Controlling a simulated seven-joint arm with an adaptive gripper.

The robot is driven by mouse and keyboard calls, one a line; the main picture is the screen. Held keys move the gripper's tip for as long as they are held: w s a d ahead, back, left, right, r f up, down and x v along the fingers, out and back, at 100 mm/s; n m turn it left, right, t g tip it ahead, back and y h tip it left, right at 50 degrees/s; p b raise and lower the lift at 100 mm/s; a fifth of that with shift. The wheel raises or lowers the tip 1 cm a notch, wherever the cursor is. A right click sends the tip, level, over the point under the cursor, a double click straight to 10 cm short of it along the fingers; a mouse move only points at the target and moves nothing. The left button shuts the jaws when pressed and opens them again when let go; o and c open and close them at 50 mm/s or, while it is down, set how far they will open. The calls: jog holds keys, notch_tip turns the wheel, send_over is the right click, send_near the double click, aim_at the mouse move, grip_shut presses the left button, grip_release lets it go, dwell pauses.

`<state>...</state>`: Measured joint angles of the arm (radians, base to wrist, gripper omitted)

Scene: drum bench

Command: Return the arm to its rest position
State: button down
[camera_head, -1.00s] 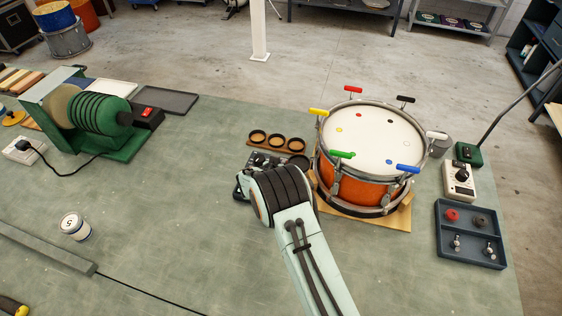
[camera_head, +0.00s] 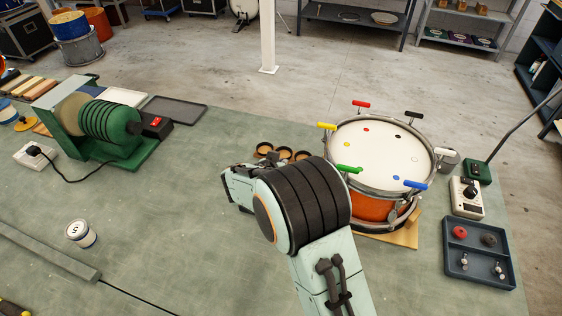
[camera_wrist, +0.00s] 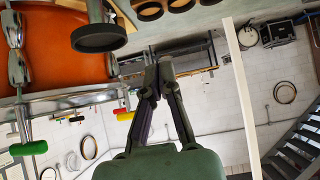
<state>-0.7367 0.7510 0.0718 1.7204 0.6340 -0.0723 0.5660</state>
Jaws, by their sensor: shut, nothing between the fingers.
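My arm (camera_head: 300,205) reaches in from the bottom of the head view, bent over the bench left of the drum. Its wrist end (camera_head: 238,185) points left; the fingers cannot be made out there. In the wrist view my gripper (camera_wrist: 158,72) has its fingertips together with nothing between them. The drum (camera_head: 380,150) has an orange shell, a white head with coloured dots and coloured T-handles around its rim. It stands on a wooden base (camera_head: 398,238). The orange shell (camera_wrist: 62,45) fills the upper left of the wrist view, apart from the fingers.
Dark-rimmed round cups (camera_head: 265,150) stand behind my arm. A blue-grey tray (camera_head: 478,268) and a meter (camera_head: 466,197) lie at right. The bench's front left is mostly clear.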

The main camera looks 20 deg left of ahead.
dwell(0.5)
jog(key=w+d+r+m+t+h, duration=0.2)
jog(key=w+d+r+m, duration=0.2)
jog(key=d+r, duration=1.05)
jog(key=s+d+r+m+g, duration=0.1)
jog(key=s+d+r, duration=0.2)
jog(key=d, duration=0.2)
jog(key=s+d+r+m, duration=0.1)
jog(key=s+d+r, duration=0.2)
jog(key=d, duration=0.2)
jog(key=s+d+f+g, duration=0.1)
jog(key=s+d+g, duration=0.1)
jog(key=s, duration=0.4)
jog(key=s+d+f+g, duration=0.1)
jog(key=s+d, duration=0.2)
jog(key=s, duration=0.3)
jog(key=s+a+f+n+g+y, duration=0.1)
jog(key=s+a+f+n+g, duration=0.1)
jog(key=s, duration=0.8)
jog(key=s+a+f+n+g+y, duration=0.1)
jog(key=s+a+f+n+g, duration=0.1)
jog(key=s+f+n+g, duration=0.3)
jog(key=s+f+g, duration=0.1)
jog(key=s+f, duration=0.1)
jog(key=s, duration=0.2)
jog(key=shift+s+a+g+y, duration=0.3)
jog(key=shift+s+a+y, duration=0.05)
jog(key=shift+y, duration=0.05)
